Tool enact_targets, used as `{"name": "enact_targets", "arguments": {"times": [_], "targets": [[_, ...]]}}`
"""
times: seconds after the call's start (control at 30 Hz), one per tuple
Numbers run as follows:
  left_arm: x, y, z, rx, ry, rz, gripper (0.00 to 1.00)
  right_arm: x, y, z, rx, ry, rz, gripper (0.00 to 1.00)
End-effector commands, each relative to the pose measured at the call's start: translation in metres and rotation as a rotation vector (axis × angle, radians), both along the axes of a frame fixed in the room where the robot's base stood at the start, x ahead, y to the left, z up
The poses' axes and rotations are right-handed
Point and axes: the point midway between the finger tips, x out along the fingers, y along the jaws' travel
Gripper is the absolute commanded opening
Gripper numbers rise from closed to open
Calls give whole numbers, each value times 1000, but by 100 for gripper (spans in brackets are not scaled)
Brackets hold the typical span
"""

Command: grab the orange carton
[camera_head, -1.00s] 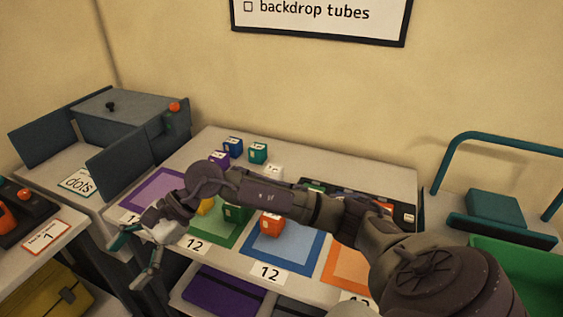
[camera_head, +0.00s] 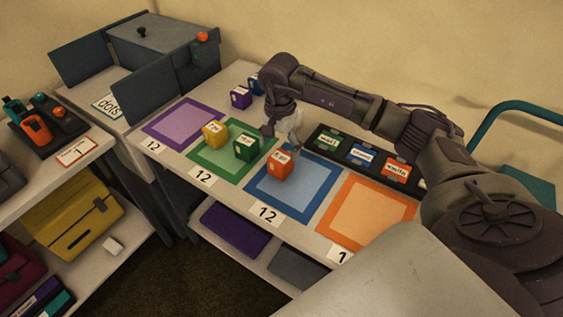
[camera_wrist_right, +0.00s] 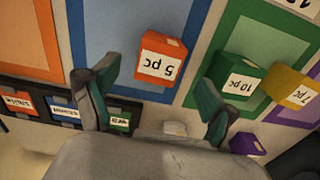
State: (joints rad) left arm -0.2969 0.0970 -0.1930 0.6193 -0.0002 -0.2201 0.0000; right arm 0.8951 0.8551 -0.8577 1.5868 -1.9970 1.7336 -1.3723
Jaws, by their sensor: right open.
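The orange carton (camera_head: 281,166), with a white label, sits upright on the blue mat (camera_head: 309,205) in the head view, near the mat's upper left edge. In the right wrist view the orange carton (camera_wrist_right: 161,56) reads "5 pc" and lies ahead of the fingertips, apart from them. My right gripper (camera_head: 284,134) is open and empty, just behind the carton and above the table. In the wrist view its two teal-padded fingers (camera_wrist_right: 155,92) are spread wide, with the carton between their lines. My left gripper is not in view.
A purple carton (camera_head: 240,97) is further back. A black tray of labelled cards (camera_head: 361,154) lies behind the blue mat. The orange mat (camera_head: 367,211) is empty.

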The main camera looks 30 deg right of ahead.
Motion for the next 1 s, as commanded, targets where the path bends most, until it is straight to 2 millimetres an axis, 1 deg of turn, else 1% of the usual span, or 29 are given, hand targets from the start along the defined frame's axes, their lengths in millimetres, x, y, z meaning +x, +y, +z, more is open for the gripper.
{"name": "enact_targets", "arguments": {"times": [0.17, 0.3, 0.4, 0.5, 0.6, 0.77, 0.87, 1.0], "targets": [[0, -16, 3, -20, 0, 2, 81, 0, 0, -11, 1, 1, -1, 85], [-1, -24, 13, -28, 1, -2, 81, -1, -1, -30, 2, 4, -1, 85], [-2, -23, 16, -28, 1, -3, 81, -1, -2, -46, 2, 2, 0, 85], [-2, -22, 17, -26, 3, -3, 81, -1, -2, -56, 2, 1, 1, 85], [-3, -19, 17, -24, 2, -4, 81, 0, -2, -59, 1, -3, 1, 85], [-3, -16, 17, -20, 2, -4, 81, 0, -2, -59, 1, -3, 1, 85], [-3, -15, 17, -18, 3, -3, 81, 0, -2, -59, 1, -2, 1, 70], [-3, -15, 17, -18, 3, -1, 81, 0, -2, -59, 1, -2, 1, 47]]}}
